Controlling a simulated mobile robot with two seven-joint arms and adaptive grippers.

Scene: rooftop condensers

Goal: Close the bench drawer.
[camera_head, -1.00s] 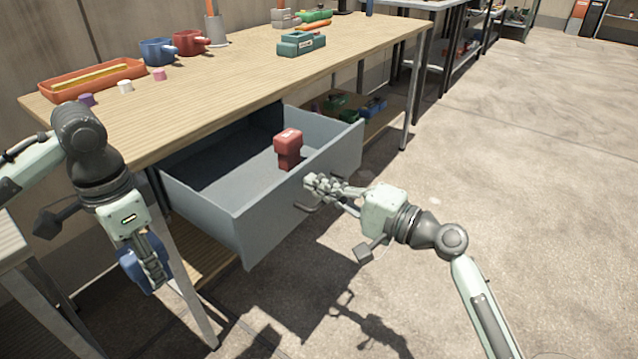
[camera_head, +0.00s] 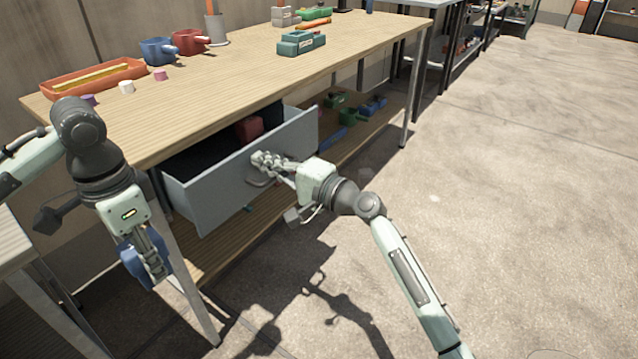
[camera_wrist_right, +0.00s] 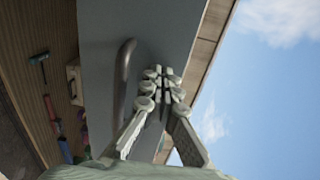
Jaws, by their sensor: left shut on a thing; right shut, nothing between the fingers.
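The grey bench drawer (camera_head: 225,185) is partly open under the wooden bench top (camera_head: 240,75). A red object (camera_head: 249,127) sits inside it, partly hidden by the bench edge. My right gripper (camera_head: 262,160) is shut with nothing between its fingers, at the drawer's front panel beside the handle (camera_head: 262,182). In the right wrist view the shut fingertips (camera_wrist_right: 164,80) are at the grey front (camera_wrist_right: 150,30), next to the handle (camera_wrist_right: 122,78); I cannot tell for sure if they touch. My left gripper (camera_head: 155,275) is shut on a blue object (camera_head: 133,262), left of the drawer.
A lower shelf (camera_head: 375,125) holds small tools. The floor (camera_head: 500,200) at right is clear.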

